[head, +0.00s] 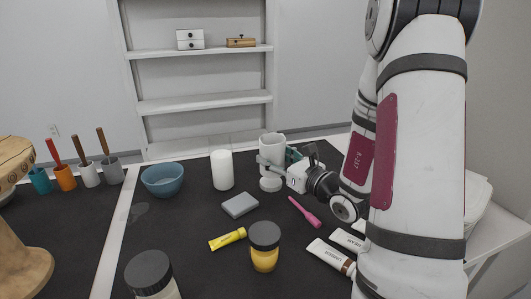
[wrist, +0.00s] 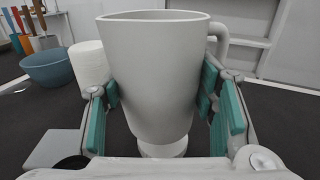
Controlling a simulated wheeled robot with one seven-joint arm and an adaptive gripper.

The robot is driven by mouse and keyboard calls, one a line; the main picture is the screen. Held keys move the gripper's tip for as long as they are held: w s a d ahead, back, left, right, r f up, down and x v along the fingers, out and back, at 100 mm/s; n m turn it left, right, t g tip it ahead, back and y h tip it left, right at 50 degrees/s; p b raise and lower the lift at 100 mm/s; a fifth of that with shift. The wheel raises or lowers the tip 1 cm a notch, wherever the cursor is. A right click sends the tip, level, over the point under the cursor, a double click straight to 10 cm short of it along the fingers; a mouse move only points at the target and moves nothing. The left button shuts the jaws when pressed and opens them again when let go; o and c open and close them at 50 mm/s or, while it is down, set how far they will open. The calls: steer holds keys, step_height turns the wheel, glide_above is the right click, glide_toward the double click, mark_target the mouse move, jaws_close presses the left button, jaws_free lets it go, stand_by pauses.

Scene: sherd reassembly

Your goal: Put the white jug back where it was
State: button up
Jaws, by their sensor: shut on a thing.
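The white jug (head: 271,143) stands upright between the fingers of my gripper (head: 277,161), right of centre in the head view. In the wrist view the jug (wrist: 155,75) fills the middle, with its handle at the upper right. The teal finger pads of my gripper (wrist: 160,90) press on both its sides, so the gripper is shut on it. A small round white piece (head: 270,185) shows directly below the jug, on the dark mat. I cannot tell whether the jug touches it.
A white cylinder (head: 222,171) and a blue bowl (head: 162,180) stand left of the jug. A grey block (head: 240,205), a pink tool (head: 305,212), a yellow tube (head: 227,239) and a yellow jar (head: 265,257) are nearer. A shelf (head: 205,105) stands behind.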

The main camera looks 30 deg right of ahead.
steer(key=w+d, duration=0.2)
steer(key=w, duration=0.2)
steer(key=w+d+f+b, duration=0.1)
steer(key=w+d, duration=0.2)
steer(key=w, duration=0.1)
steer(key=w+d+b, duration=0.1)
steer(key=w+d, duration=0.2)
steer(key=w, duration=0.1)
steer(key=shift+w+d+f, duration=0.15)
steer(key=shift+w+f, duration=0.05)
steer(key=shift+w, duration=0.05)
steer(key=shift+f+b, duration=1)
steer(key=shift+f, duration=0.7)
steer(key=shift+f, duration=0.2)
steer(key=o, duration=1.4)
steer(key=shift+r, duration=0.15)
